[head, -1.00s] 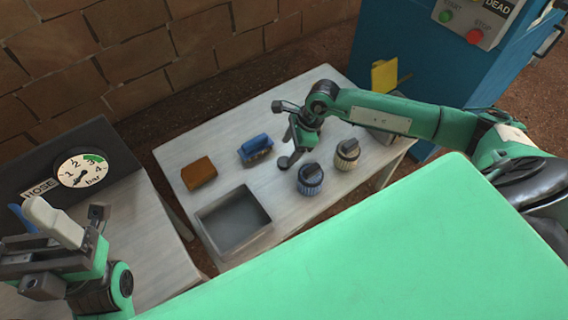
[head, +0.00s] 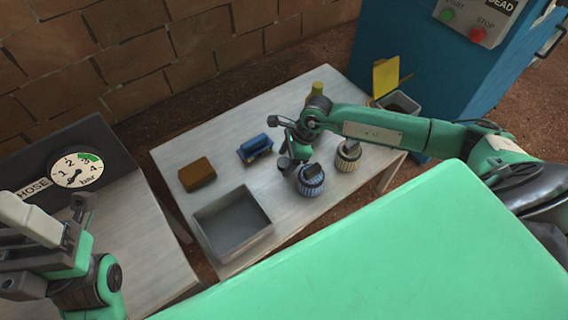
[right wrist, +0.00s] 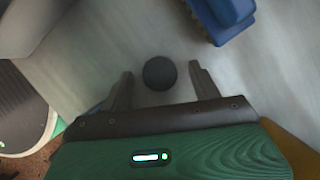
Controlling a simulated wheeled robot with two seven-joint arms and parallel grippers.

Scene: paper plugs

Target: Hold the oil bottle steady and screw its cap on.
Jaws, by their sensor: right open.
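A dark round cap (right wrist: 160,73) lies on the table between the two fingers of my right gripper (right wrist: 160,88) in the right wrist view. The fingers are apart and do not touch it. In the head view my right gripper (head: 289,155) points down at the table, with the cap a small dark disc (head: 284,162) at its tips. An olive-yellow upright shape, seemingly the oil bottle (head: 317,89), shows behind my right arm, which hides its lower part.
Two ribbed dark-topped jars, one blue (head: 311,181) and one cream (head: 347,158), stand close right of my right gripper. A blue tool (head: 256,147), a brown block (head: 197,174) and an empty grey tray (head: 267,229) are left of it. A gauge panel (head: 98,146) stands farther left.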

